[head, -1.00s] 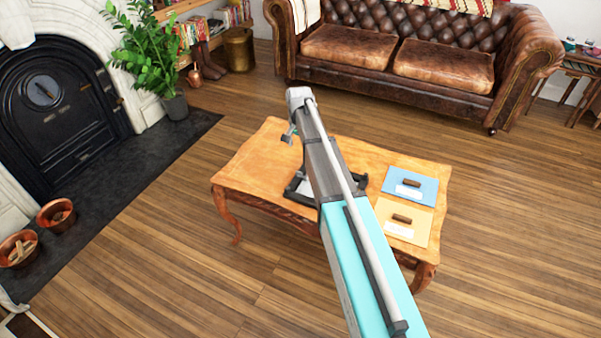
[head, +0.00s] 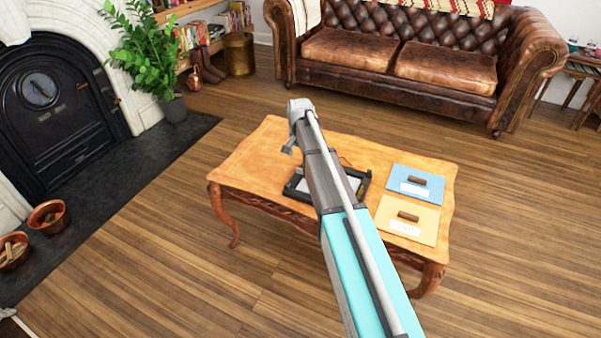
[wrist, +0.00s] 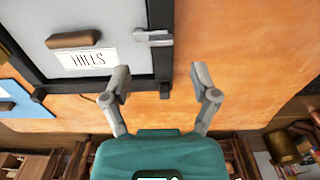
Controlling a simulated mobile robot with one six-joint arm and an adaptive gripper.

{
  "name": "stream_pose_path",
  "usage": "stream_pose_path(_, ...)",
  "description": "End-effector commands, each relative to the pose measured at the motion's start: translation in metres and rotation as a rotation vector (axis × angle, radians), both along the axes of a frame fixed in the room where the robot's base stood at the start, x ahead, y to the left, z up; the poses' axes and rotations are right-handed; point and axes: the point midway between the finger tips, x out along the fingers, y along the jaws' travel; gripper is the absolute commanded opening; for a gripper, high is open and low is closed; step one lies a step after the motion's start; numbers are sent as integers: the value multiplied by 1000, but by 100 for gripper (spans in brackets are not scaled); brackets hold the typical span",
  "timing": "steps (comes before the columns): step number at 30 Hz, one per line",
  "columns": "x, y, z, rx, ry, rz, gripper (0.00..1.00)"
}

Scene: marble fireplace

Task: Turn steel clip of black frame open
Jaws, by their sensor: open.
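The black frame (head: 292,190) lies on the wooden table, partly hidden behind my arm in the head view. In the wrist view the frame (wrist: 162,58) shows a grey backing, a brown wooden handle and a label reading "HILLS". The steel clip (wrist: 153,38) sits on its right-hand side, lying sideways across the inner edge of the black border. My gripper (wrist: 160,80) is open and empty, its two fingertips apart and below the clip in the picture, not touching it. In the head view my gripper (head: 288,148) is over the table, left of the arm's end.
A blue panel (head: 428,177) and a yellow panel (head: 423,229), each with a brown handle, lie on the table's right part. The table's left part (head: 252,162) is bare. A leather sofa (head: 400,65) stands behind, and a fireplace (head: 60,110) is left.

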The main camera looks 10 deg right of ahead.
Motion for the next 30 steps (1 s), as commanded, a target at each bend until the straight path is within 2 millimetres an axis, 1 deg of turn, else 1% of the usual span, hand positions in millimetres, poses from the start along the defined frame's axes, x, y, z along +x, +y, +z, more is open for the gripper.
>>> stream_pose_path(1,0,0,-8,0,0,0,77)
stream_pose_path(15,0,0,-44,0,0,0,77)
stream_pose_path(22,0,0,-54,0,0,-1,77)
stream_pose_path(30,0,0,-57,0,0,-1,77)
